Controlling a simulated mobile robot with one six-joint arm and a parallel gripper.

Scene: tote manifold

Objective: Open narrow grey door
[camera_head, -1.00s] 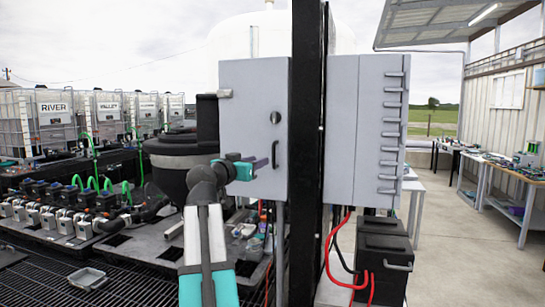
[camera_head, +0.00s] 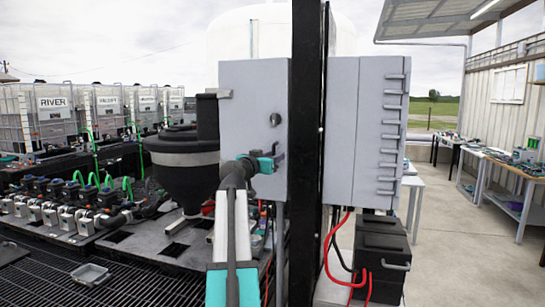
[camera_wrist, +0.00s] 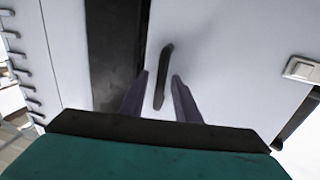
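The narrow grey door (camera_head: 245,110) is the front of a grey cabinet left of the black post, and it looks closed. It has a round dark lock and a dark upright bar handle (camera_wrist: 163,78). In the head view my gripper (camera_head: 277,158) is at the door's lower right, covering most of the handle. In the wrist view its two dark purple fingers are apart, with the handle between them. I cannot tell whether either finger touches the handle.
A black post (camera_head: 306,150) stands right beside the door. A grey cabinet (camera_head: 365,130) with several bar handles is right of it. A black hopper (camera_head: 182,170) stands to the left. Red cables (camera_head: 334,265) hang below, near a black box (camera_head: 382,250).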

